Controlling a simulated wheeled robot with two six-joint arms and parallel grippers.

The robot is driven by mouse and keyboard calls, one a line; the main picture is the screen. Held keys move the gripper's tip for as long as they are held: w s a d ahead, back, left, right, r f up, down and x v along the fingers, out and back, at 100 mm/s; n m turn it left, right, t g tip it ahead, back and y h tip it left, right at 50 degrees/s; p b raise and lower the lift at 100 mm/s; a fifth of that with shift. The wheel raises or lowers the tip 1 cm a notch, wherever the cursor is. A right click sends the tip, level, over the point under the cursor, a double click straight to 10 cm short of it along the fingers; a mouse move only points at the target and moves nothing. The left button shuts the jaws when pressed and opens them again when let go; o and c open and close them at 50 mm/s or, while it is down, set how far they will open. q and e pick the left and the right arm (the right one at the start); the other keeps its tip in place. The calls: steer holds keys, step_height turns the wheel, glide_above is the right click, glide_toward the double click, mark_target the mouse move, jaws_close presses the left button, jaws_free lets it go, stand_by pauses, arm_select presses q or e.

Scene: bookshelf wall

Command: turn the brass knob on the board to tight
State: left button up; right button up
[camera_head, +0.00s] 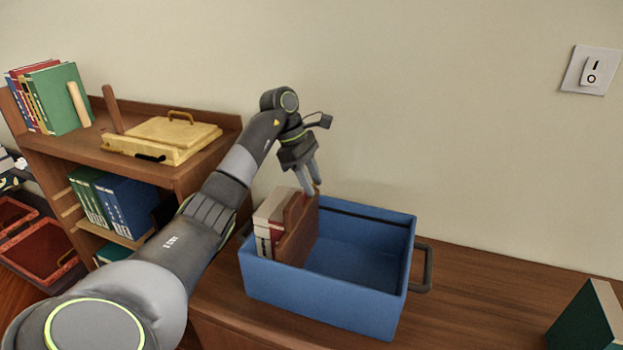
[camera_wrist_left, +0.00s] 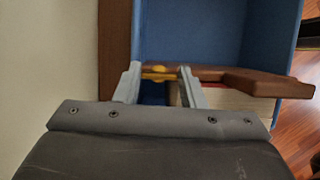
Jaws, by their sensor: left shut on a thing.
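The brown wooden board (camera_head: 298,235) stands upright inside the blue crate (camera_head: 325,298), towards its left end. In the left wrist view the board (camera_wrist_left: 240,79) runs across the crate. The small brass knob (camera_wrist_left: 158,69) is at the board's edge, between my left fingertips. My left gripper (camera_head: 315,190) points down at the board's top edge in the head view, where its fingers hide the knob. It is shut on the knob in the left wrist view (camera_wrist_left: 159,71). The knob's turn position cannot be read. My right gripper is in neither view.
Pale books (camera_head: 268,222) stand in the crate left of the board; the crate's right part is empty. A shelf (camera_head: 190,178) with books and a yellow box (camera_head: 162,138) stands left. A green book (camera_head: 588,320) is at right. The wall is close behind.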

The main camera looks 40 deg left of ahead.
arm_select(q)
steer(key=shift+a, duration=0.1)
steer(key=o, duration=1)
steer(key=shift+f, duration=0.1)
